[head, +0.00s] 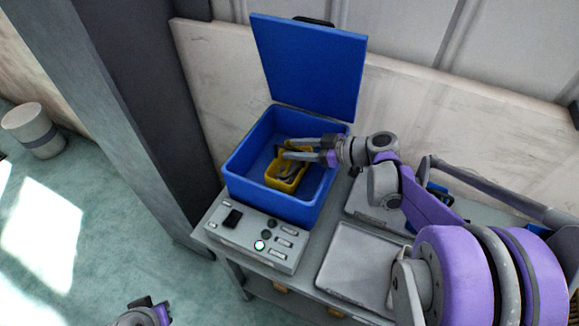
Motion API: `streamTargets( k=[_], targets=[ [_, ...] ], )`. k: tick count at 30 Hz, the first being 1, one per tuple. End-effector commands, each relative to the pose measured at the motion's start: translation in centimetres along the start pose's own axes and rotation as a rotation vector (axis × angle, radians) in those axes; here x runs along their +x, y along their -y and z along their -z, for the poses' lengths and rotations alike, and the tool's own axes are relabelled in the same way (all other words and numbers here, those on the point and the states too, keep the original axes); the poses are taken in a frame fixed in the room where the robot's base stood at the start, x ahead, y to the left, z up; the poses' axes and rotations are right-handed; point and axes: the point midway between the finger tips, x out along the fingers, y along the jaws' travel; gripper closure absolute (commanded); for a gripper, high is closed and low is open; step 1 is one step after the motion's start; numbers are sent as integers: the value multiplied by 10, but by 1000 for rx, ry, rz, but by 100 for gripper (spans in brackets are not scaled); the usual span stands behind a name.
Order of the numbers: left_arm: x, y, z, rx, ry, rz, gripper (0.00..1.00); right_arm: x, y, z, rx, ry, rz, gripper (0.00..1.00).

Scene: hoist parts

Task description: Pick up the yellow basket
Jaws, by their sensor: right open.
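The yellow basket (287,184) sits inside the open blue box (255,196), with some dark and grey parts in it. My right gripper (287,149) reaches into the box from the right. Its two fingers are spread apart over the far end of the basket, and they hide part of its rim. I cannot tell whether the fingers touch the basket. Only a small piece of my left arm shows at the bottom edge, and its fingers are not visible.
The blue lid (309,66) stands raised behind the box. A grey control panel (258,237) with buttons and a lit green light is in front. A grey tray (362,268) lies to the right on the bench. A pillar (130,110) stands close on the left.

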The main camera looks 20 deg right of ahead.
Motion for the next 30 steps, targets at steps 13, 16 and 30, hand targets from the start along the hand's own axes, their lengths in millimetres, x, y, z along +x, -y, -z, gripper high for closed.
streamTargets(
  k=[13,16,30],
  targets=[
    [0,0,0,0,0,0,100,24,0,0,1,0,0,52],
    [0,0,0,0,0,0,100,24,0,0,1,0,0,70],
    [0,0,0,0,0,0,100,24,0,0,0,0,0,100]
  ],
)
